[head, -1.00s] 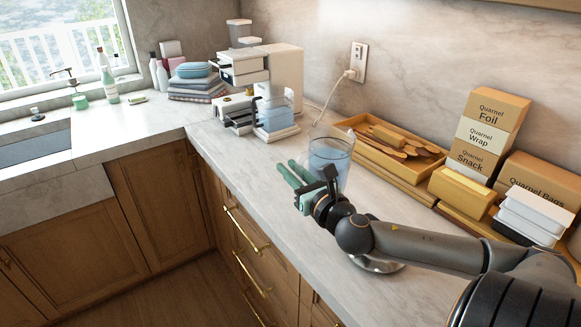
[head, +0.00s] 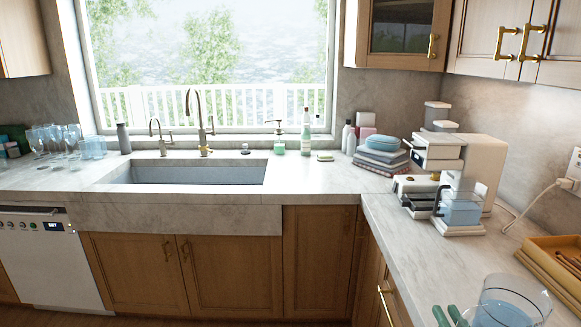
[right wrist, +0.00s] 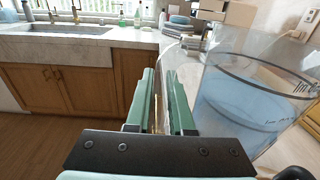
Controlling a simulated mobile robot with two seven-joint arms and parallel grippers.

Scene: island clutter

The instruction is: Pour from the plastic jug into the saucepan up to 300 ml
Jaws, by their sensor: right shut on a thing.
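The clear plastic jug (head: 510,302) is at the bottom right of the head view, cut off by the edge, with bluish liquid inside. In the right wrist view the jug (right wrist: 245,100) fills the right side, with dark measuring marks on its wall; I cannot read the level. My right gripper (head: 449,316) shows only its green fingertips beside the jug. In the right wrist view the gripper (right wrist: 162,95) is shut on the jug's clear handle. No saucepan can be made out in either current view. My left gripper is not in view.
A coffee machine (head: 470,170) with a blue-tinted container (head: 461,212) stands on the right counter. A wooden tray (head: 550,270) is at the right edge. Folded cloths (head: 381,158), bottles and the sink (head: 190,173) are farther back. Glasses (head: 55,140) stand at left.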

